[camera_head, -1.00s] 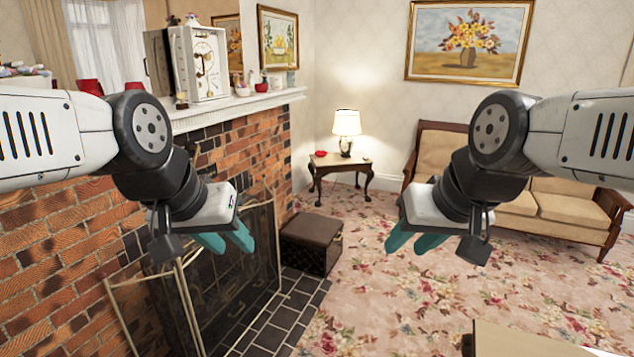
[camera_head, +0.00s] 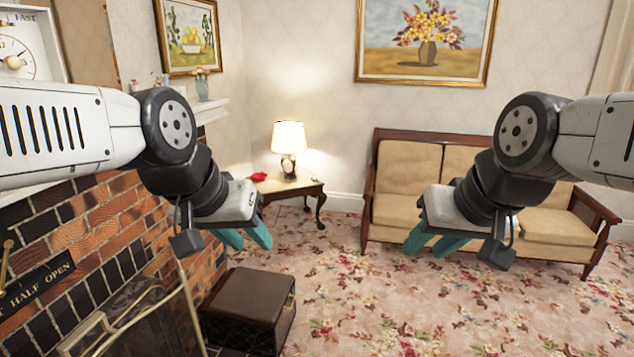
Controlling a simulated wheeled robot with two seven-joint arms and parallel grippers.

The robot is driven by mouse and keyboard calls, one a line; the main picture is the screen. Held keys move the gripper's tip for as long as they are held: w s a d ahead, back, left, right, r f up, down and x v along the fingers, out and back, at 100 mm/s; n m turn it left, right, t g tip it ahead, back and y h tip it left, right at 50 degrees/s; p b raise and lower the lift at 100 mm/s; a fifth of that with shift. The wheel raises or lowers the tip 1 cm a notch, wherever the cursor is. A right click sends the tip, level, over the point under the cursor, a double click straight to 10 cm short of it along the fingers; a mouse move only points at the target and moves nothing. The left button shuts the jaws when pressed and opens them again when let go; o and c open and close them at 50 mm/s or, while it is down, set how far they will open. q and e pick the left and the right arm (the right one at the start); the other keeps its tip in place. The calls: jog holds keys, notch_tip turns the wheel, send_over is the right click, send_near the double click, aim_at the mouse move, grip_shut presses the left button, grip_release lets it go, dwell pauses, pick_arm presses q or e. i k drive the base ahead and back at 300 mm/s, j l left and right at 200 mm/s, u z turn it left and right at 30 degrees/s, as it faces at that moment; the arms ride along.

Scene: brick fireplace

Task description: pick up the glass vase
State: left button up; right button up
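A small bluish glass vase (camera_head: 202,90) with orange flowers stands upright at the far end of the white mantel, on the left side of the head view. My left gripper (camera_head: 247,240) is open and empty, in front of the hearth area and lower in the picture than the vase. My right gripper (camera_head: 432,244) is open and empty in front of the sofa. Neither gripper touches the vase. My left arm hides part of the mantel.
A brown box (camera_head: 255,298) sits by the brick fireplace (camera_head: 100,215), whose metal screen (camera_head: 150,320) stands in front. A side table (camera_head: 300,188) with a lamp (camera_head: 289,140) is at the back. A sofa (camera_head: 405,190) stands behind my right arm. Carpet (camera_head: 350,290) is open ahead.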

aim_at(202, 88)
jog(key=i+l+u, duration=0.2)
jog(key=i, duration=0.35)
jog(key=i+l+u, duration=0.15)
jog(key=i, duration=0.4)
jog(key=i+l+u, duration=0.15)
jog(key=u, duration=0.25)
jog(key=i+l+u, duration=0.25)
jog(key=u, duration=0.15)
jog(key=i+l+u, duration=0.25)
jog(key=u, duration=0.2)
jog(key=i+l+u, duration=0.1)
jog(key=l+u, duration=0.3)
jog(key=i+l+u, duration=0.1)
jog(key=l+u, duration=0.3)
jog(key=j, duration=0.1)
